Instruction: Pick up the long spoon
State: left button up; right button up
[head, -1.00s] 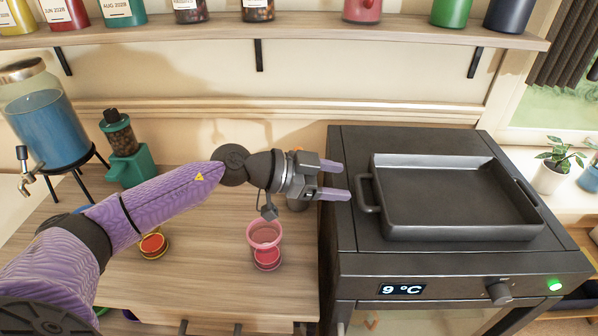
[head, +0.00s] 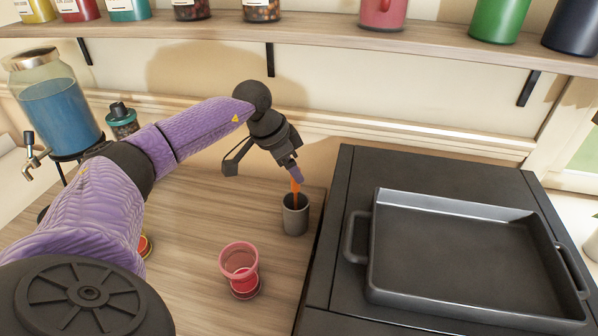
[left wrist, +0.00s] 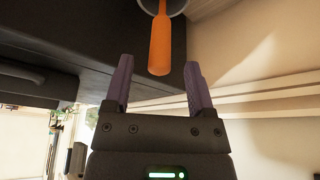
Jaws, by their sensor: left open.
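An orange utensil, which looks like the long spoon (head: 295,190), stands in a grey cup (head: 296,217) on the wooden counter, close to the black cooker. Its lower end is hidden inside the cup. My left gripper (head: 297,174) is above the cup, pointing down at the utensil's top. In the left wrist view the orange handle (left wrist: 160,48) points toward the gap between the two purple fingers of my left gripper (left wrist: 157,85), which are apart with nothing held. The cup's rim (left wrist: 176,8) shows at the top edge there. My right gripper is not in view.
A black cooker with a grey tray (head: 465,255) stands to the right. A pink cup (head: 239,262) is at the counter's front. A blue drink dispenser (head: 58,112) stands at the left. A shelf (head: 330,36) with jars runs above.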

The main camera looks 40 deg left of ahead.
aim_at(296, 199)
pick_arm(q)
jog(key=b+x, duration=0.1)
jog(key=x, duration=0.3)
jog(key=shift+r, duration=0.15)
grip_shut()
